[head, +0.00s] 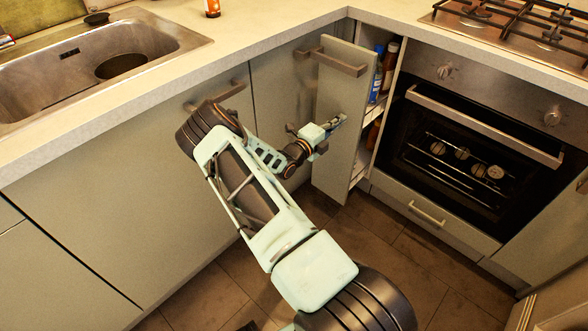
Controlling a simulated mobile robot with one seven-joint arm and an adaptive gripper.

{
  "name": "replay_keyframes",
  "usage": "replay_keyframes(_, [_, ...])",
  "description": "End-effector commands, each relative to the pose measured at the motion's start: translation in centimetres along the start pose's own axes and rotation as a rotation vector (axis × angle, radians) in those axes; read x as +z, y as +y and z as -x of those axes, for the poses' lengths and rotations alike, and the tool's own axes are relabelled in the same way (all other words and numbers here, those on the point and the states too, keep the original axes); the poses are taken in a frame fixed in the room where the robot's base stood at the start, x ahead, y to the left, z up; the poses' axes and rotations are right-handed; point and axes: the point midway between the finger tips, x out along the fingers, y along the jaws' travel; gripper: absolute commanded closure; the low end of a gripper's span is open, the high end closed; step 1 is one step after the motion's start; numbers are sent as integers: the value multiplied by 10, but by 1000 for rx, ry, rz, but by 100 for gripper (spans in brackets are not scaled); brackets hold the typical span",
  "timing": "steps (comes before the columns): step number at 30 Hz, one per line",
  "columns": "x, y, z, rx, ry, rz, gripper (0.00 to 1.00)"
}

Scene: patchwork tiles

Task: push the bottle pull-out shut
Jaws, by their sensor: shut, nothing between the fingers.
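The bottle pull-out (335,100) stands partly out from the cabinet row, left of the oven. Its front panel is grey-green, with a bar handle (338,62) near the top. Behind the panel, bottles (389,66) and a blue container (375,83) stand on its upper shelf. My gripper (337,121) is shut and empty. I cannot tell whether the fingertips touch the panel. My arm reaches up from the bottom and hides part of the cabinets at left.
The oven (470,150) with its bar handle is right of the pull-out. A hob (520,25) sits above it. The sink (95,60) is in the counter at left. Cabinet doors (110,190) with a bar handle lie left of my arm. The tiled floor (385,225) before the oven is clear.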

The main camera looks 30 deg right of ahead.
Motion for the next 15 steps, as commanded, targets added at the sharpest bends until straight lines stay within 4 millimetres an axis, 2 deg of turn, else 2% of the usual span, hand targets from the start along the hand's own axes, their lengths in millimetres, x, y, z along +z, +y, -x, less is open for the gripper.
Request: replay_keyframes(15, [-1,1,-37,-1,1,1,100])
